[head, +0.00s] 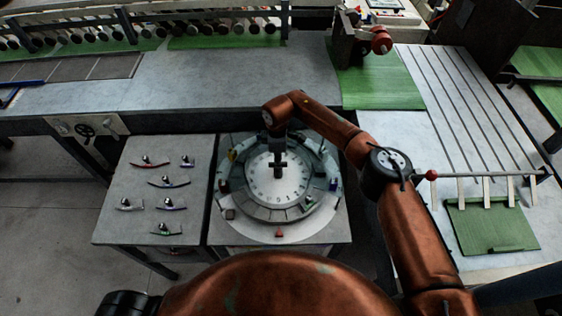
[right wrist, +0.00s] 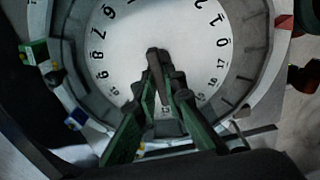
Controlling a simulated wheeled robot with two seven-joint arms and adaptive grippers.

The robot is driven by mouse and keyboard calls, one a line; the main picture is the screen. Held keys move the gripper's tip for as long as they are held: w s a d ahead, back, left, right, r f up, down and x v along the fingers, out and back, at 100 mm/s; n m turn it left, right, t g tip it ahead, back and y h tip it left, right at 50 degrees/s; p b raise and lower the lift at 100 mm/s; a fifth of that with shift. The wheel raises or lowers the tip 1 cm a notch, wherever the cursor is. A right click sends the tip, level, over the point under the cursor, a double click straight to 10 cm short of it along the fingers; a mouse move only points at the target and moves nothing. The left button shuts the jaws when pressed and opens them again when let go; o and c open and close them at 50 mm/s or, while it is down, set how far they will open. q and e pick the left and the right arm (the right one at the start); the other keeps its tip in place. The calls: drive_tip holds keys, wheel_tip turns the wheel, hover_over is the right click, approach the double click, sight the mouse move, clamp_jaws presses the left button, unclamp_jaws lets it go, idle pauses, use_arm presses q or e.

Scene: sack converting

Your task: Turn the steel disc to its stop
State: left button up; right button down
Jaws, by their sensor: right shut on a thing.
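The steel disc (head: 296,184) is a pale round plate with numbers around its edge, set in a wider grey ring on a table in the head view. It fills the upper middle of the right wrist view (right wrist: 120,52). My right gripper (head: 278,166) reaches down from above onto the disc's middle. In the right wrist view its green-padded fingers (right wrist: 166,88) are shut on a dark upright grip at the disc's middle, partly hidden by the fingers. My left gripper is in neither view.
Several small coloured blocks sit around the grey ring (head: 232,206). A red triangular mark (head: 279,233) lies at the ring's front. A side table (head: 113,226) on the left holds several small curved handles. A rod with a red ball (head: 431,175) stands right of my arm.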

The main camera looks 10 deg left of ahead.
idle(0.3)
drive_tip(key=c, duration=2)
unclamp_jaws()
drive_tip(key=shift+r, duration=0.15)
wheel_tip(320, 180, up, 12)
drive_tip(key=shift+f, duration=0.1)
